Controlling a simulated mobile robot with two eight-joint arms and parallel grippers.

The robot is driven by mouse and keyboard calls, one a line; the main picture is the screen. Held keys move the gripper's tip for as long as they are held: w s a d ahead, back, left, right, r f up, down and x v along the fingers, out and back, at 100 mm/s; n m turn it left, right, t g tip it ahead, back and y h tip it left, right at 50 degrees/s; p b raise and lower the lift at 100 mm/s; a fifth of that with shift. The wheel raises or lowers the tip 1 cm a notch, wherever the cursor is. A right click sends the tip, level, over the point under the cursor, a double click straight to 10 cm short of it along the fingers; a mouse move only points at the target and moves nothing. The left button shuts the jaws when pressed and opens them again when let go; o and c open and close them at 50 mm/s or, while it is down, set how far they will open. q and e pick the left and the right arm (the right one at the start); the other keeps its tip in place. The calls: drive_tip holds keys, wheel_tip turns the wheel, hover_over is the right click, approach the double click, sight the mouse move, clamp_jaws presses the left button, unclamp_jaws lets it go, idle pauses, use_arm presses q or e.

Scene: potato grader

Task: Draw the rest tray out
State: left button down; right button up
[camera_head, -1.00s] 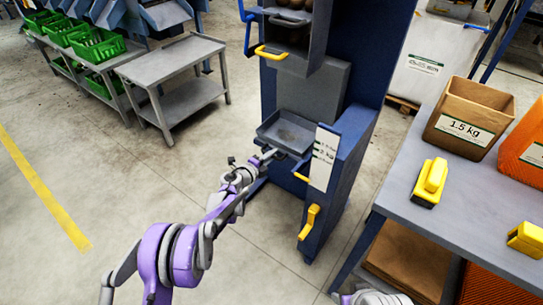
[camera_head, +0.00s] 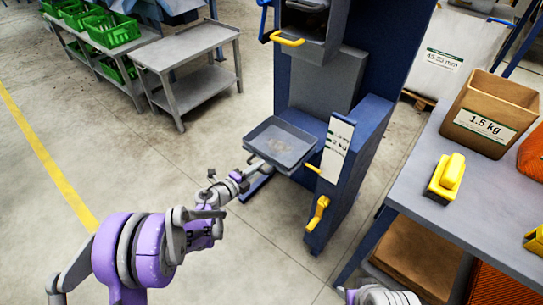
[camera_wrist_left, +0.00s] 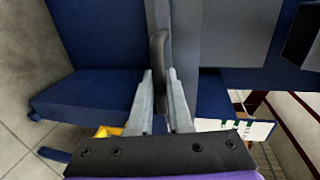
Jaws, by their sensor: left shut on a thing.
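The rest tray (camera_head: 281,146) is a shallow grey tray with a raised rim, sticking out of the front of the blue machine below a grey block. It looks level and empty. My left gripper (camera_head: 251,166) is at the tray's front edge, on the side away from the machine. In the left wrist view its two fingers (camera_wrist_left: 160,78) are closed on a dark upright handle (camera_wrist_left: 158,48). The handle itself is too small to make out in the head view. My right gripper is not in view.
The blue machine (camera_head: 350,165) has yellow handles (camera_head: 317,213) beside the tray. A grey cart (camera_head: 187,50) stands behind at left. The floor in front is clear.

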use_arm(q)
drive_tip(key=f+v, duration=0.1)
drive_tip(key=v, duration=0.6)
drive_tip(key=shift+s+f+b, duration=0.25)
drive_tip(key=shift+b, duration=0.05)
drive_tip(key=shift+a, duration=0.2)
drive_tip(key=c, duration=0.8)
unclamp_jaws()
drive_tip(key=shift+c, duration=0.2)
drive_tip(key=shift+s+a, duration=0.1)
drive_tip(key=p+v, duration=0.1)
drive_tip(key=v, duration=0.9)
drive_tip(key=shift+s+p, duration=0.3)
drive_tip(key=shift+a+r, duration=0.15)
drive_tip(key=shift+r, duration=0.1)
